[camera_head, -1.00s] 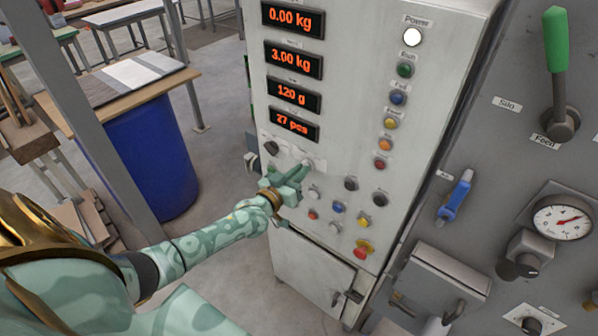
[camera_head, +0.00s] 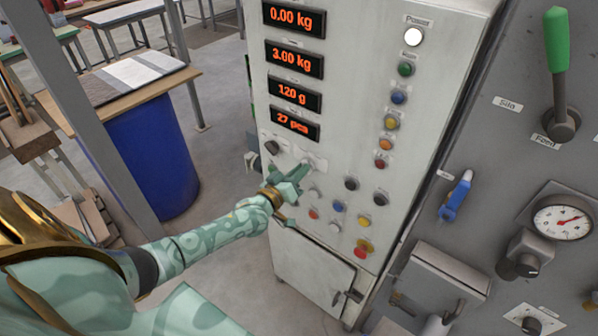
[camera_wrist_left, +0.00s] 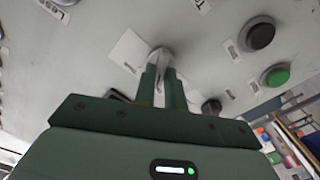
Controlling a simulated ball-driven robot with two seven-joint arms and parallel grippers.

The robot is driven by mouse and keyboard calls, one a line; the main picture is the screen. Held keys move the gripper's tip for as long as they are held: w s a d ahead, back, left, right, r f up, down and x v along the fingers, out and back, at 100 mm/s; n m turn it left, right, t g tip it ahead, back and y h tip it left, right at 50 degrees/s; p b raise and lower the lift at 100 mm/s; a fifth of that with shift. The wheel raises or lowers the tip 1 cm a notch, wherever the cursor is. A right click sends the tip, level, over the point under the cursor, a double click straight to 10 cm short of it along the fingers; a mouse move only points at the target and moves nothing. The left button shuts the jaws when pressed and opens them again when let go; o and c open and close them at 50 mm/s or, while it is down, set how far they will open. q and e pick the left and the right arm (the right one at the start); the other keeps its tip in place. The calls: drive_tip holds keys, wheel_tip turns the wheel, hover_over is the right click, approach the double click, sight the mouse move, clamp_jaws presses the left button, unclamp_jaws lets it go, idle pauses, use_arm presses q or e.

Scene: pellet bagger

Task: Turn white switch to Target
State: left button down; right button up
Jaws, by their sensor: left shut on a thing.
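The white switch (camera_wrist_left: 160,56) sits on the pale panel of the control cabinet, over a white label plate (camera_wrist_left: 127,49). In the left wrist view my left gripper (camera_wrist_left: 165,76) is shut on the switch, with one green finger on each side of it. In the head view my left gripper (camera_head: 301,170) reaches the panel below the displays, and its fingers hide most of the switch. The label's wording and any Target mark cannot be read. My right gripper is not in view.
Several buttons and knobs lie close to the gripper, with a red emergency knob (camera_head: 363,247) lower down. Red-lit displays (camera_head: 292,94) are above. A grey panel with a green-handled lever (camera_head: 557,60) stands right. A blue barrel (camera_head: 150,155) stands left.

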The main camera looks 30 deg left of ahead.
use_arm(q)
drive_tip(key=c, duration=1.5)
unclamp_jaws()
drive_tip(key=shift+o, duration=0.2)
drive_tip(key=shift+s, duration=0.1)
drive_tip(key=s+a+p, duration=0.1)
drive_tip(key=s, duration=1.5)
drive_tip(key=shift+a, duration=0.15)
